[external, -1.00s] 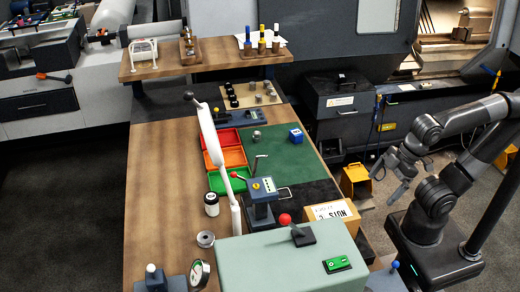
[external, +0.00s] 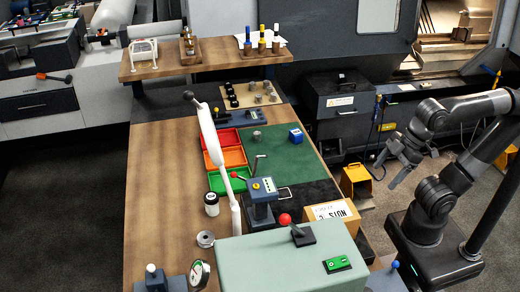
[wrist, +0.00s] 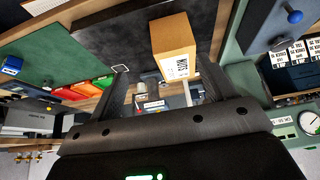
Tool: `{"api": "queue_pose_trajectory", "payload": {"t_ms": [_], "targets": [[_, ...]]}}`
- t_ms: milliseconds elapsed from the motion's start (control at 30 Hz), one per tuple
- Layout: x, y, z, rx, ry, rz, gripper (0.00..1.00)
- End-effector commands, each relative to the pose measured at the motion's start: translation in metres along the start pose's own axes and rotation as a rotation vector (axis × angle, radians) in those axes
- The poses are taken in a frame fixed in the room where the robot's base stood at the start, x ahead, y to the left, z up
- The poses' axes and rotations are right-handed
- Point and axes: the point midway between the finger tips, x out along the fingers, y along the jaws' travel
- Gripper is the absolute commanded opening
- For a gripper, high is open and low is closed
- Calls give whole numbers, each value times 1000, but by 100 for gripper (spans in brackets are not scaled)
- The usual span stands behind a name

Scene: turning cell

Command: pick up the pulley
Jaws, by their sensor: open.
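I cannot tell for sure which thing is the pulley. A small grey round metal part (external: 256,136) stands on the green mat (external: 285,160), left of a blue cube (external: 296,135). A grey ring-shaped part (external: 205,239) lies on the wooden bench top, near the front. I cannot make out either part in the wrist view. My gripper (external: 387,172) is open and empty, off the right side of the bench, apart from both parts. In the wrist view my gripper (wrist: 162,72) shows its two fingers spread.
A cardboard box (external: 332,213) stands at the bench's right edge; it shows in the wrist view (wrist: 174,38). A blue-grey press (external: 262,200), red, orange and green trays (external: 226,158) and a pale green machine (external: 290,264) crowd the bench. Its left side is mostly bare.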

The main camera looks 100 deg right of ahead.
Motion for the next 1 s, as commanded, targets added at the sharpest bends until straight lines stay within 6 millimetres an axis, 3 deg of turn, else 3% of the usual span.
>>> {"api": "queue_pose_trajectory", "payload": {"t_ms": [267,533,767,1000], "targets": [[-5,8,-81,424,-43,-49,75],[6,25,-175,928,-102,-75,75],[34,44,-251,1354,-153,-67,75],[79,65,-322,1782,-197,-33,75]]}}
